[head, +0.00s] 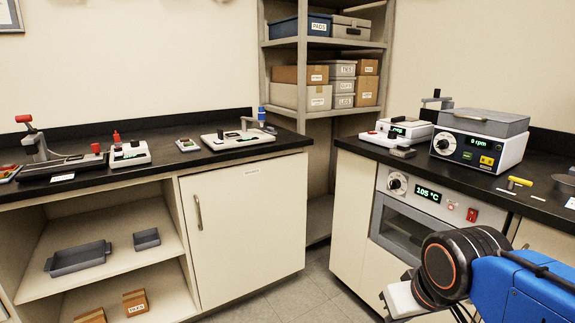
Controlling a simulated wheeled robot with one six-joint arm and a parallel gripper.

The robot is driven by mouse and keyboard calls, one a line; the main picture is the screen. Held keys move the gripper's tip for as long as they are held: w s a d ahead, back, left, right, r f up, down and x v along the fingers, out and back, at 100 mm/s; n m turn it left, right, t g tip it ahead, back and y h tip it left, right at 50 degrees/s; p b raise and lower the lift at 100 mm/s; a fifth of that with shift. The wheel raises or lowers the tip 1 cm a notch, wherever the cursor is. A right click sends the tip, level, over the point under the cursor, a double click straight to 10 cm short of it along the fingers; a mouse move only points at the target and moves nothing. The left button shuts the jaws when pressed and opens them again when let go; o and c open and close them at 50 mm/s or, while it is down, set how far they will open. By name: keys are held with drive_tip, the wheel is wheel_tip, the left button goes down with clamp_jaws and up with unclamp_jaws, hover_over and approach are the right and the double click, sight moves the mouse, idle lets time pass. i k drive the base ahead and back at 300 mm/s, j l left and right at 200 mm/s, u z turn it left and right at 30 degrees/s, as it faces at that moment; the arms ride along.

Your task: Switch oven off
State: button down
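The oven (405,231) is built into the right-hand cabinet below the black worktop. Its panel carries a round knob (397,184), a lit green display (428,194) reading 105 °C, and a red rocker switch (472,214) at the right end. The oven door looks shut, and its lower right part is hidden behind my arm. My gripper (392,300) is partly visible at the bottom, in front of and below the oven panel, and apart from the switch. Its fingers are too unclear to tell open from shut.
A centrifuge-like device (480,137) showing 0 rpm and a white instrument (404,129) stand on the right worktop (430,170). A yellow-handled tool (519,181) lies there too. Shelves (320,113) with boxes fill the corner. The floor (300,297) between the cabinets is clear.

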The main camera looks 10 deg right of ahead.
sight(472, 213)
drive_tip(key=z, duration=1.3)
drive_tip(key=i+j+z, duration=0.8)
drive_tip(key=j+z, duration=0.15)
drive_tip(key=j, duration=0.15)
